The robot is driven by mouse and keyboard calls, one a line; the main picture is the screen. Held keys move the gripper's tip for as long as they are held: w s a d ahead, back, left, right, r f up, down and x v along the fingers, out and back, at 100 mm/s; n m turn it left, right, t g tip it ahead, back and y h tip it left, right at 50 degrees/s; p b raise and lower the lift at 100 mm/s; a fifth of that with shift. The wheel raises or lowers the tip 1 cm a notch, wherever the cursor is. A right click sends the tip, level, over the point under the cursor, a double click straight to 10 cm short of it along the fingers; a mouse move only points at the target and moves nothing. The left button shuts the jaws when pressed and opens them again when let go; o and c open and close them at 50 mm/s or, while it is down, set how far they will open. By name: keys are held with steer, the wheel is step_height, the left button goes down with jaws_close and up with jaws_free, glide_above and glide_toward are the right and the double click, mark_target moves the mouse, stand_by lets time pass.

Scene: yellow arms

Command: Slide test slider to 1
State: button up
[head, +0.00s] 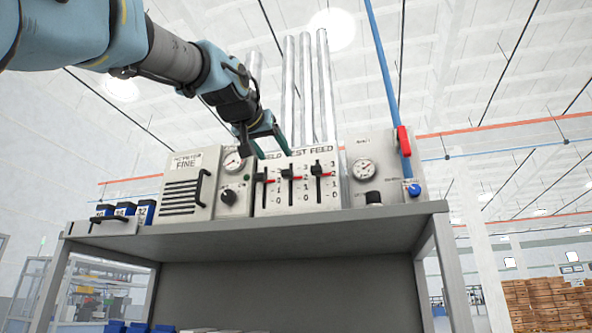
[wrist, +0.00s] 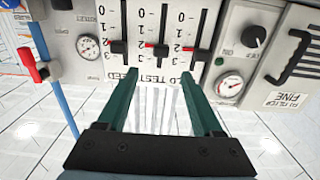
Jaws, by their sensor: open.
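A pale panel (head: 304,197) on the bench carries three vertical black sliders, with scales from 3 at the top to 0 at the bottom. The middle one, under TEST, is the test slider (head: 289,173); its red mark sits near 2. The wrist view shows the panel upside down, with the test slider (wrist: 160,51) between the lines of my fingers. My gripper (head: 273,155) is open and empty, its teal fingers at the panel's upper edge. In the wrist view my gripper (wrist: 158,75) has its tips just short of the slider knob; contact cannot be told.
The other sliders (head: 261,177) and (head: 318,170) stand close on either side. A dial-and-knob unit (head: 234,192) stands left, a gauge unit (head: 364,170) with a red-handled blue pipe (head: 404,141) right. The grey bench top (head: 240,233) supports them.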

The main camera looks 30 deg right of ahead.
mark_target(286, 171)
steer(key=p+x, duration=0.4)
steer(key=x, duration=0.5)
steer(key=shift+w+d+p, duration=0.2)
steer(key=shift+w+p, duration=0.05)
steer(key=shift+p, duration=0.15)
steer(key=shift+w+d+f, duration=0.1)
steer(key=shift+w+d, duration=0.2)
steer(key=shift+w, duration=0.05)
jaws_close()
stand_by(0.6)
